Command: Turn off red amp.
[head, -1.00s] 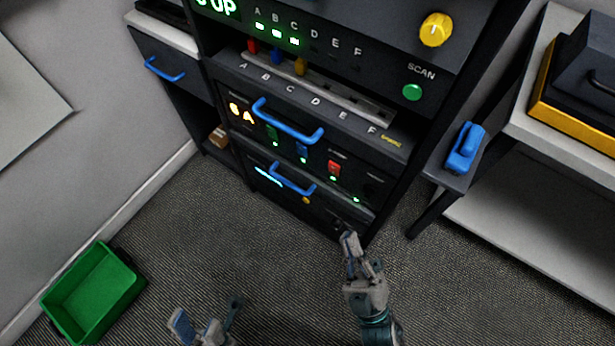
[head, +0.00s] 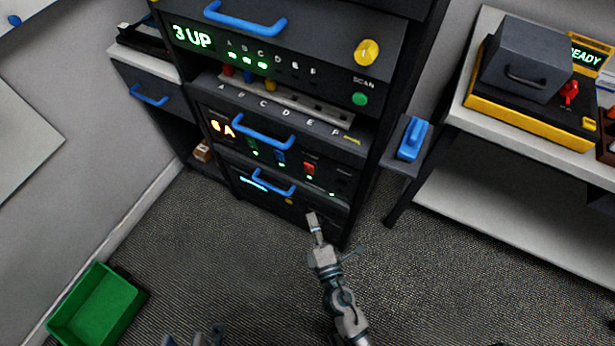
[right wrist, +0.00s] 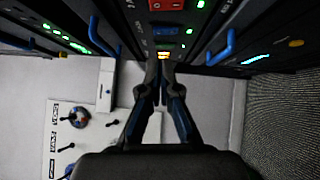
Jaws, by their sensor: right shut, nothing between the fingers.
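The red amp switch (head: 309,168) is on the switch panel of the dark rack, right of a blue switch (head: 280,158) and a green switch (head: 252,146). A green light glows below it. In the right wrist view the red switch (right wrist: 166,4) is at the top edge, beyond the blue switch (right wrist: 166,31). My right gripper (head: 312,220) is shut and empty, below the red switch in the head view. In the right wrist view its closed fingertips (right wrist: 161,68) face the panel, with no contact visible. My left gripper (head: 193,337) shows only spread fingertips at the bottom edge.
Blue drawer handles (head: 263,132) and (head: 272,182) stick out above and below the switches. A blue-levered box (head: 412,138) is right of the rack. A green bin (head: 97,305) lies on the floor at left.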

